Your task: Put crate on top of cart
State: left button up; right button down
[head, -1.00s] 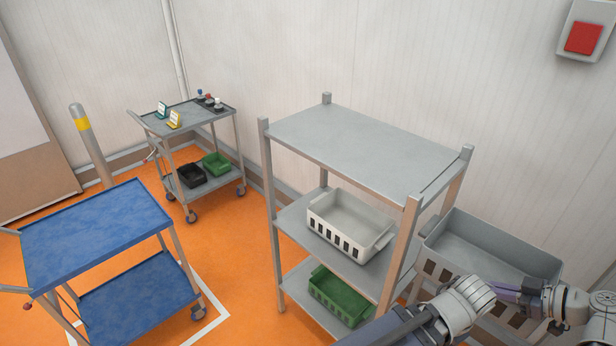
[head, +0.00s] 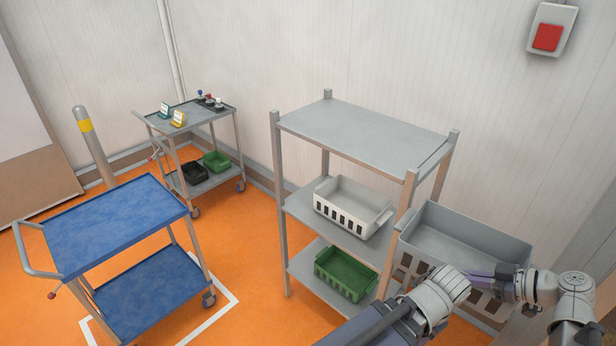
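A large grey crate (head: 478,231) with slotted walls is at the right, beside the shelf rack, upright and empty. Both my arms reach its near side. My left gripper (head: 477,281) and my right gripper (head: 500,283) are at its near wall. The crate keeps its place and size with them while the rack shrinks, so they appear shut on it. Their fingertips are partly hidden by the wrists. A blue cart (head: 112,223) with two decks and a push handle stands at the left; both decks are bare. A smaller grey cart (head: 178,124) stands behind it with small items on top.
A grey shelf rack (head: 360,138) stands between the crate and the blue cart, with a white crate (head: 346,213) and a green crate (head: 343,282) on its lower shelves. A bollard (head: 95,150) stands at back left. Open orange floor lies between cart and rack.

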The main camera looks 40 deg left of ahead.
aim_at(128, 210)
jog(key=j+u, duration=0.25)
jog(key=j, duration=0.25)
jog(key=i+j+u, duration=0.1)
jog(key=j+u, duration=0.15)
jog(key=j, duration=0.25)
jog(key=i+j+u, duration=0.2)
jog(key=j, duration=0.3)
jog(key=j+u, duration=0.25)
jog(key=j, duration=0.2)
jog(key=i+j+u, duration=0.25)
jog(key=j, duration=0.15)
jog(key=i+j+u, duration=0.25)
jog(key=j, duration=0.15)
jog(key=i+j+u, duration=0.25)
jog(key=j, duration=0.1)
